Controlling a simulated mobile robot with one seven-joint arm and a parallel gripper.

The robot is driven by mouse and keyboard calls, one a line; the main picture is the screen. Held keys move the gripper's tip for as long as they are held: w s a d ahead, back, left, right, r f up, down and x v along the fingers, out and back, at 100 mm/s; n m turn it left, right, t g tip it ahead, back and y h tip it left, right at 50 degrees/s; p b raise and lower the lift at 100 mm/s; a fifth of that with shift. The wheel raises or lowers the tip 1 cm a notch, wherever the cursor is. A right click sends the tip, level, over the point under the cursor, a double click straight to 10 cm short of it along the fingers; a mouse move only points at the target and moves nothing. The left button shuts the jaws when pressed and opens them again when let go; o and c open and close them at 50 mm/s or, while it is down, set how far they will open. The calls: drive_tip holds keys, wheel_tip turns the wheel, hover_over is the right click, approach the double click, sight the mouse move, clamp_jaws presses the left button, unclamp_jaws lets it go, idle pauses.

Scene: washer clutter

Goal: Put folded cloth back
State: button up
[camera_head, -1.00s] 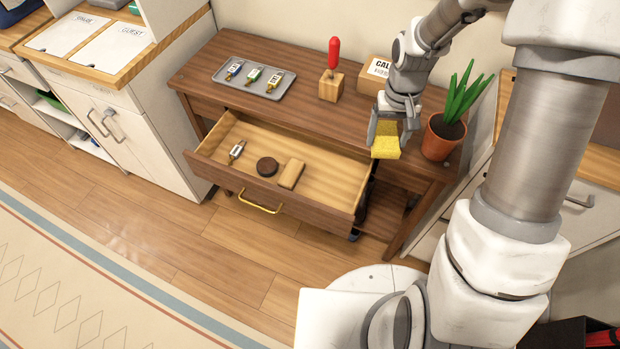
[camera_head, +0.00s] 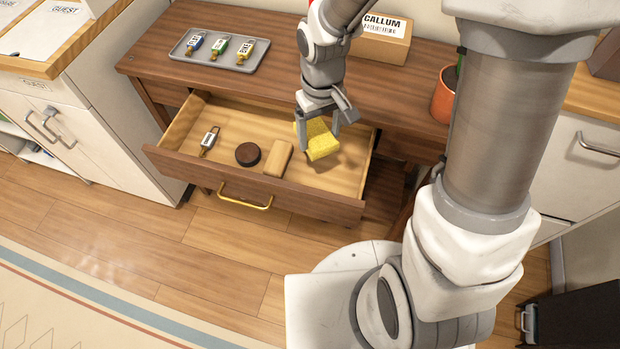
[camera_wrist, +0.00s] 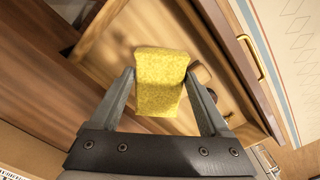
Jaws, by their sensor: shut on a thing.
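The folded cloth (camera_head: 322,143) is a yellow, block-like bundle. My gripper (camera_head: 318,122) is shut on it, with a finger on each side. In the wrist view the cloth (camera_wrist: 160,82) sits between the two fingertips (camera_wrist: 160,84). The cloth is over the right part of the open wooden drawer (camera_head: 345,178). It appears held above the drawer floor, though the exact gap is hard to tell.
In the drawer lie a tagged key (camera_head: 209,140), a dark round puck (camera_head: 248,154) and a tan block (camera_head: 278,158). On the desk are a grey tray (camera_head: 220,60) of tagged keys, a box (camera_head: 381,42) marked CALLUM and a potted plant (camera_head: 445,96).

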drive_tip(key=shift+s+a+f+b, duration=0.25)
drive_tip(key=shift+f+b, duration=0.1)
drive_tip(key=shift+f, duration=0.3)
drive_tip(key=shift+s+a+f+b, duration=0.1)
drive_tip(key=shift+s+f+b, duration=0.1)
drive_tip(key=shift+f+b, duration=0.3)
wheel_tip(320, 180, down, 10)
drive_tip(key=b, duration=0.3)
drive_tip(key=shift+r, duration=0.15)
drive_tip(key=shift+f, duration=0.2)
drive_tip(key=o, duration=1.2)
drive_tip(key=shift+c, duration=0.2)
drive_tip(key=shift+r, duration=0.1)
